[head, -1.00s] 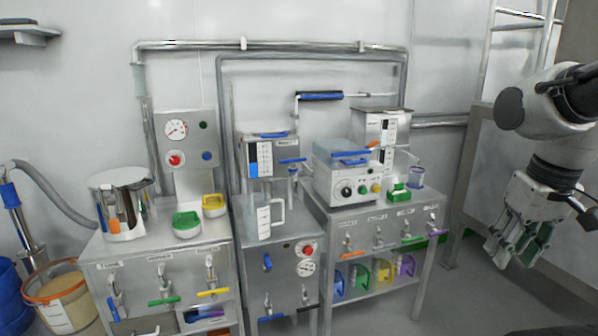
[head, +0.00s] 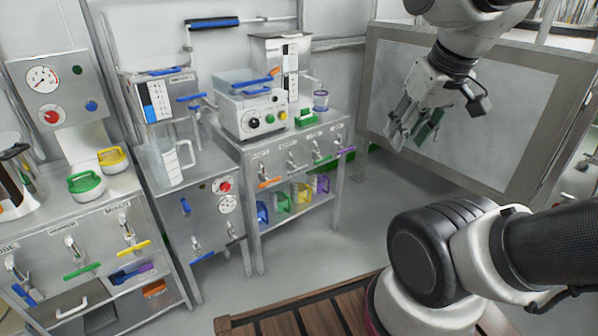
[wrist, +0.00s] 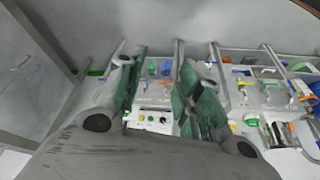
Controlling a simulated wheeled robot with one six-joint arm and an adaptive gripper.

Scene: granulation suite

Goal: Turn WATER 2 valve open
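I cannot read which valve is labelled WATER 2. Valves with coloured lever handles line the bench fronts. The right bench has an orange handle (head: 269,182), a green handle (head: 325,159) and a purple handle (head: 346,151). The middle cabinet has a blue handle (head: 202,257) and a dark handle (head: 236,240) low down. A blue lever (head: 190,97) sits beside the tank with the blue level scale. My gripper (head: 418,128) hangs in the air right of the benches, apart from every valve. In the wrist view my gripper (wrist: 160,100) has its green-padded fingers spread, with nothing between them.
The left bench (head: 105,215) carries green and yellow lidded pots. A clear jug (head: 166,162) stands on the middle cabinet. A white machine (head: 250,112) sits on the right bench. A large grey panel (head: 480,110) stands at right. Open floor (head: 320,235) lies before the right bench.

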